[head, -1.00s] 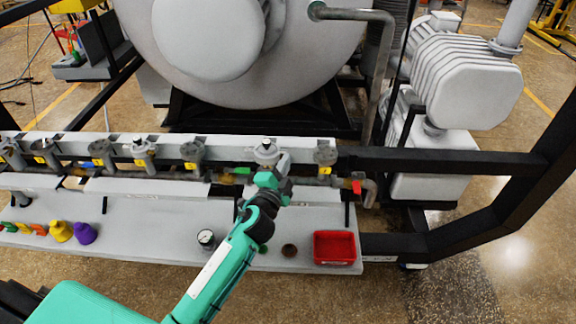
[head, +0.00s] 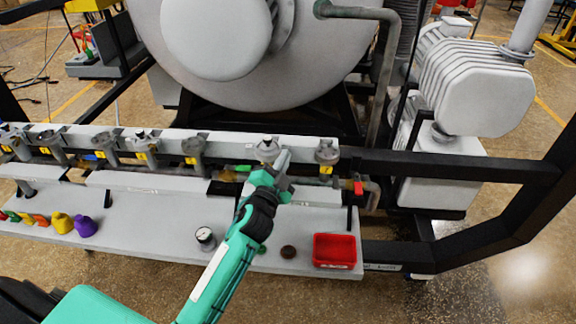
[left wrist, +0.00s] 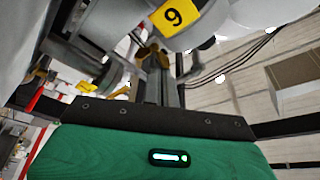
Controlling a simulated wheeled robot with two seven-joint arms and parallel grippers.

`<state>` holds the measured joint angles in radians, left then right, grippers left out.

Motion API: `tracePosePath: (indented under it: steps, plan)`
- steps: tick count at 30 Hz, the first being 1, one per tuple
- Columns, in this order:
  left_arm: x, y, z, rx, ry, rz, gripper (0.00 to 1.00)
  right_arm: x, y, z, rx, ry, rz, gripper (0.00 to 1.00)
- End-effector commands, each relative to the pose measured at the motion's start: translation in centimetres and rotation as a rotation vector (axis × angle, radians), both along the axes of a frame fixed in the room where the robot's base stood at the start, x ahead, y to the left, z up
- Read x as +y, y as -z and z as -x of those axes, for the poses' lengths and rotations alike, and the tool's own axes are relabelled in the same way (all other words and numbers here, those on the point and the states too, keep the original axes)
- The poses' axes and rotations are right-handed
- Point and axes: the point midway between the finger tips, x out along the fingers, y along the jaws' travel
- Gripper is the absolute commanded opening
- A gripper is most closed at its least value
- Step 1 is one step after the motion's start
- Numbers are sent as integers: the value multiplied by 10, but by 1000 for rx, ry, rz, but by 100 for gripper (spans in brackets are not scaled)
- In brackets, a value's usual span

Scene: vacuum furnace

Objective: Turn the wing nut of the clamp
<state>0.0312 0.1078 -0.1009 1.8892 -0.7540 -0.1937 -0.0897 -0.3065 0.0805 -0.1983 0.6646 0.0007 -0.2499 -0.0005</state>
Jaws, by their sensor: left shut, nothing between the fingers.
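Several grey clamped fittings stand in a row along the white rail. The clamp (head: 267,148) at my left gripper is second from the right end and has a small dark top; its wing nut cannot be made out clearly. My left gripper (head: 284,159) is shut and empty, with its fingertips close against the right side of this clamp; whether they touch is unclear. My right gripper is out of view.
Another fitting (head: 327,154) stands close to the right. Below, the grey shelf (head: 155,222) holds a red tray (head: 335,251), a round gauge (head: 205,238), a small dark disc (head: 288,252) and coloured caps at left. A black frame bar (head: 450,164) runs right.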

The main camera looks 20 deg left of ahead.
Motion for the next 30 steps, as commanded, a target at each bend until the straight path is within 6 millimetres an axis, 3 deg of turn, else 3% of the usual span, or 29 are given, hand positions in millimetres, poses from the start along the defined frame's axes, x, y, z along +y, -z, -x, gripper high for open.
tracePosePath:
  steps: [7, 30]
  plan:
    - [6, 3, 1, -52, 0, 172, 0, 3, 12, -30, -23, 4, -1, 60]
    - [13, 2, 2, -143, -1, 495, 0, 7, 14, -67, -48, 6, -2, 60]
